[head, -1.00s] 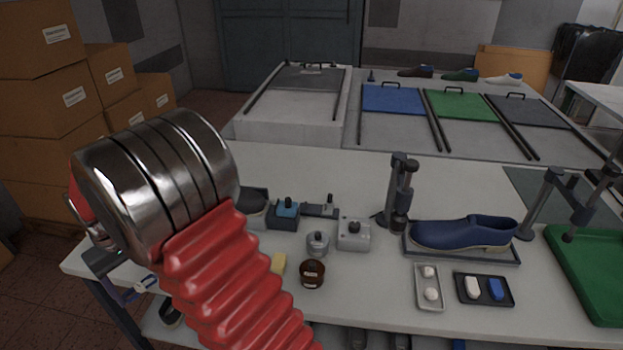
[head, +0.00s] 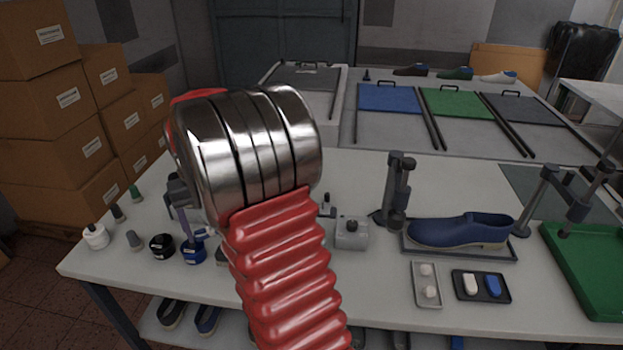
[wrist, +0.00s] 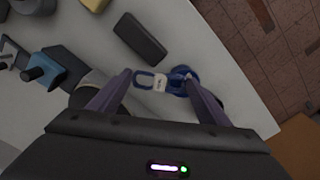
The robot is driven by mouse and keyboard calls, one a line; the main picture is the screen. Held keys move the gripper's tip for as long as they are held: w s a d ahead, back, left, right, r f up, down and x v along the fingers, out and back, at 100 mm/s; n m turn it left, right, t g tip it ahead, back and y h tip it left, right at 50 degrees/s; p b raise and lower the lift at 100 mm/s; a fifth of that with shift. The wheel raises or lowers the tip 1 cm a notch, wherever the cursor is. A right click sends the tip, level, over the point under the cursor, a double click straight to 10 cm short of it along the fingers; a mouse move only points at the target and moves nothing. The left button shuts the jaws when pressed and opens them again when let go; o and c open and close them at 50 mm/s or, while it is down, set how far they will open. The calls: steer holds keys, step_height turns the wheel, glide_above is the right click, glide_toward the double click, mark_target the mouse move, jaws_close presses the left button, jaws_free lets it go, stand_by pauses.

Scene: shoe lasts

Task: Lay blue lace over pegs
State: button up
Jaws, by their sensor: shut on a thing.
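My gripper (wrist: 160,80) is shut on the blue lace (wrist: 146,76), a small looped bundle with a white band around its middle, in the wrist view. The lace is held between the two fingertips, above the pale table. In the head view my gripper is partly hidden behind my own wrist joint, over the left part of the table.
A blue jar (head: 193,253), a black jar (head: 161,246) and a white jar (head: 95,237) stand at the table's left end. A blue shoe (head: 460,231) sits on a tray at right. Cardboard boxes (head: 62,98) are stacked at left.

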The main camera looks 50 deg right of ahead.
steer(key=s+d+r+m, duration=0.1)
steer(key=s+d+m, duration=0.1)
steer(key=s+d, duration=0.5)
steer(key=s+d+r+m, duration=0.1)
steer(key=s+d+m, duration=0.2)
steer(key=s+d, duration=0.5)
steer(key=d, duration=0.8)
steer(key=shift+d, duration=0.4)
steer(key=shift+r+m, duration=0.1)
steer(key=shift+m, duration=0.2)
